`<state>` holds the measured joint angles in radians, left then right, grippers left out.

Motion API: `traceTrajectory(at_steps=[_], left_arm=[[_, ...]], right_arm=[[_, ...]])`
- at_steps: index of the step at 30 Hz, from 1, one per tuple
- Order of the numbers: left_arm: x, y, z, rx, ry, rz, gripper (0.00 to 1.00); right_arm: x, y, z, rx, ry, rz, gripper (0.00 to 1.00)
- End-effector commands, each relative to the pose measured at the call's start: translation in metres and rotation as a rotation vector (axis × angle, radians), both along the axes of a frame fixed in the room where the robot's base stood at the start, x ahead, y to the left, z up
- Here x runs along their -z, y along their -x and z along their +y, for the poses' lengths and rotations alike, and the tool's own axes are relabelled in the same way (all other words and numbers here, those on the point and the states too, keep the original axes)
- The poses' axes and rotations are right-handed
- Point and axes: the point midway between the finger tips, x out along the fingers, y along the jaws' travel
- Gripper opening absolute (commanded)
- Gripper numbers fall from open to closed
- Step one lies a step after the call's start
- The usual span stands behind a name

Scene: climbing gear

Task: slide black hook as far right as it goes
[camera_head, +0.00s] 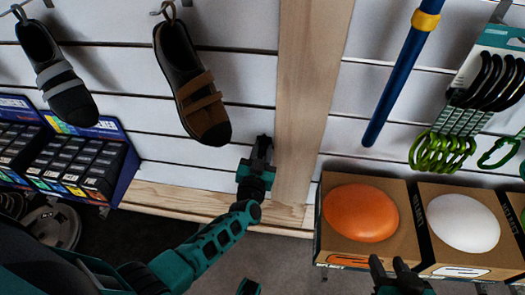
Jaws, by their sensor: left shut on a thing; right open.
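My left gripper (262,147) is at the slatted white wall, just left of a vertical wooden post. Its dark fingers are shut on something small. I take this to be the black hook, but it blends with the black fingers and I cannot make out its shape or how it sits in the slot. My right gripper (390,267) is at the bottom edge, in front of the boxes. Its two black fingers are apart with nothing seen between them.
The wooden post (304,100) stands close right of my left gripper. Two shoes, black-grey (58,75) and black-brown (190,85), hang to the left. A blue pole (400,75), green carabiners (440,152) and boxes with an orange (360,213) and a white helmet (462,222) are right.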

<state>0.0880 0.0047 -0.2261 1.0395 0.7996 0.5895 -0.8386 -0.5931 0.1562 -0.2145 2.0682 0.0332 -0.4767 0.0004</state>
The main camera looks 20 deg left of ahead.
Motion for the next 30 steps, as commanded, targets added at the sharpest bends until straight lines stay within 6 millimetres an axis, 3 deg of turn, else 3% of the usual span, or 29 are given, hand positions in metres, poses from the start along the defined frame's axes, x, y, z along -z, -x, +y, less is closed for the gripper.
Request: traceTrajectory(at_steps=[7,8,15,30], left_arm=[[0.0015,0.0008,-0.0015,0.003,0.000,0.004,0.00],[0.0015,0.0008,-0.0015,0.003,0.000,0.004,0.29],[0.0008,0.0005,-0.0008,0.002,0.000,0.002,0.52],[-0.0001,0.0019,0.0021,0.002,-0.002,0.002,0.52]], right_arm=[[-0.0001,0.0000,0.0009,0.001,-0.003,0.000,0.43],[-0.0001,0.0001,0.0010,0.001,-0.004,0.000,0.43],[-0.0005,-0.0001,0.0020,0.004,-0.007,0.000,0.43],[-0.0029,-0.0003,0.0020,0.004,-0.007,0.000,0.43]])
